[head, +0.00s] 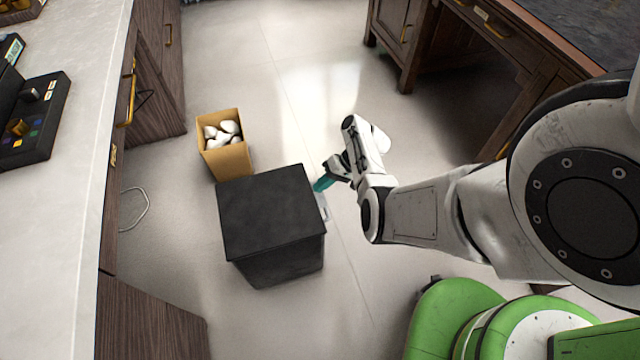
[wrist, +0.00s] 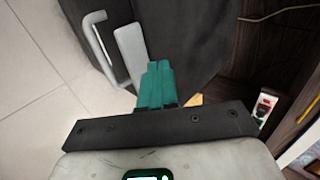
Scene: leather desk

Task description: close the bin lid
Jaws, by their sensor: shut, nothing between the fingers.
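The dark grey bin (head: 280,262) stands on the floor in the head view. Its flat black lid (head: 266,212) lies across the top, and no opening shows from above. A light grey handle-like part (head: 324,208) sticks out of the bin's right side. It shows larger in the wrist view (wrist: 97,42), in front of the dark bin wall (wrist: 190,40). My gripper (head: 321,184) is beside the bin's upper right edge. Its teal fingers (wrist: 157,84) are shut together and empty. I cannot tell whether they touch the bin.
A cardboard box (head: 229,160) with white rounded things stands just behind the bin. A light counter (head: 70,200) with cabinets runs along the left. A wooden desk (head: 440,35) stands at the back right. The tiled floor behind and right of the bin has free room.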

